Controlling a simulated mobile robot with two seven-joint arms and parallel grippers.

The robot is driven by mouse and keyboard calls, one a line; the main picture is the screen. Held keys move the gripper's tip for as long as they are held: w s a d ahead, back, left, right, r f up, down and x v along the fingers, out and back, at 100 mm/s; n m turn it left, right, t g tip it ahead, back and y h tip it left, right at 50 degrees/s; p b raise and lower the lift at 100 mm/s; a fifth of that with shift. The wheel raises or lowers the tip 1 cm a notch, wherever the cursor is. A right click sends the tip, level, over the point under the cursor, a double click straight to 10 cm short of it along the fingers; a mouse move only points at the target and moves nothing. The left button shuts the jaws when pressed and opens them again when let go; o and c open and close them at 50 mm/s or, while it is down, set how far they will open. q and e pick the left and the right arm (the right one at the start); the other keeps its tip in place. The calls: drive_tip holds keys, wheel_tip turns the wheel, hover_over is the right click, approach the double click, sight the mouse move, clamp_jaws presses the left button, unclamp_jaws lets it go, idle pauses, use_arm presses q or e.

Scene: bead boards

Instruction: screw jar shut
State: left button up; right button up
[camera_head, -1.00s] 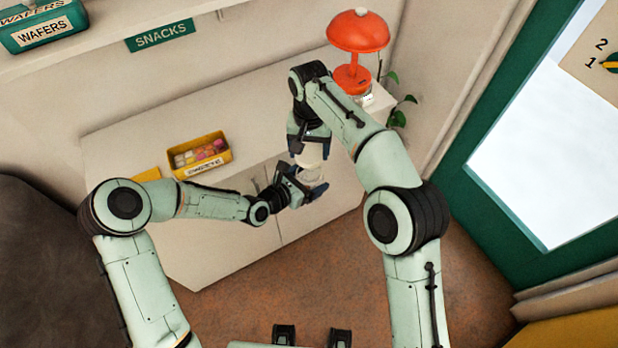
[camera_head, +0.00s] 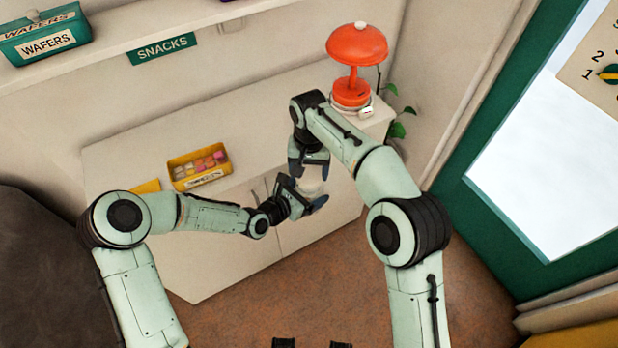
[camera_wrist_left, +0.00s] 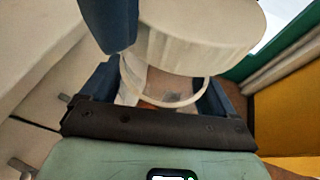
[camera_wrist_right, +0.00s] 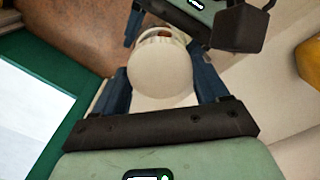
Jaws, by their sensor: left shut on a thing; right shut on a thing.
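The clear jar (camera_wrist_left: 170,85) is held upright between the fingers of my left gripper (camera_head: 313,197), in the air before the cabinet. My left gripper also shows in the left wrist view (camera_wrist_left: 175,95). My right gripper (camera_head: 309,170) is shut on the round white lid (camera_wrist_left: 205,35), directly above the jar. In the left wrist view the lid is close over the jar's round rim, which still shows below it; I cannot tell whether they touch. In the right wrist view the lid (camera_wrist_right: 160,72) fills the space between the fingers and hides most of the jar.
A yellow box of sweets (camera_head: 199,167) sits on the white cabinet top (camera_head: 120,160). A red lamp (camera_head: 355,50) and a plant (camera_head: 398,128) stand at its right end. A green wafers tin (camera_head: 40,38) is on the shelf above.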

sight(309, 193)
drive_tip(key=shift+f, duration=0.9)
drive_tip(key=shift+f, duration=0.5)
use_arm(q)
drive_tip(key=c, duration=0.6)
use_arm(e)
drive_tip(key=shift+f, duration=0.1)
drive_tip(key=m, duration=1.6)
